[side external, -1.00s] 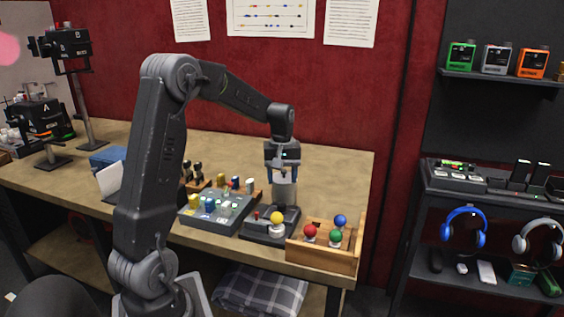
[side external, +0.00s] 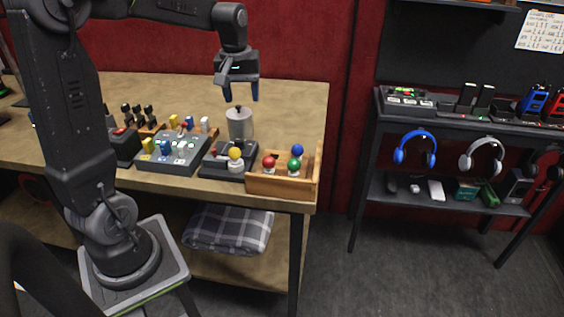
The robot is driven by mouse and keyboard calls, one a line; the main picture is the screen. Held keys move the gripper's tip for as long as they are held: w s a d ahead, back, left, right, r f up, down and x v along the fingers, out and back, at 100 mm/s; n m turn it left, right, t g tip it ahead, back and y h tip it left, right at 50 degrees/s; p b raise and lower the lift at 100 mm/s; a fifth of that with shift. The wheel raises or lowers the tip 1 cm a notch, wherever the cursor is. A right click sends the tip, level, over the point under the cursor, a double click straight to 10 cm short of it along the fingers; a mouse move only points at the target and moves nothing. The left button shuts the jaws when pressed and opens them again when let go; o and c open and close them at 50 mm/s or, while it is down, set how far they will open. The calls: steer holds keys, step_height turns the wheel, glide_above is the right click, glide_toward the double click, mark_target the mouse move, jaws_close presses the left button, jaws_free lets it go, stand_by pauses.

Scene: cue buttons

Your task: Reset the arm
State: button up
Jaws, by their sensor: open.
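My gripper (side external: 240,92) hangs above the wooden workbench (side external: 283,104), its fingers pointing down, open and empty. Below it stands a grey metal cylinder (side external: 239,123) with a small knob on top, apart from the fingers. In front of the cylinder is a dark box with a yellow ball knob (side external: 235,154). To its left is a grey panel (side external: 153,158) with several yellow, blue and white buttons or switches.
A wooden tray (side external: 284,187) with red, blue and green balls sits at the bench's front right corner. Several black-topped pegs (side external: 137,113) stand at the left. The bench behind is clear. A dark shelf (side external: 456,208) with headphones stands right.

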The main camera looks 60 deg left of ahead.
steer(key=s+d+m+t, duration=0.4)
steer(key=s+d+m, duration=0.7)
steer(key=s+d, duration=0.4)
steer(key=d, duration=0.4)
steer(key=shift+d+r+t+h, duration=0.15)
steer(key=shift+r+t+h, duration=0.15)
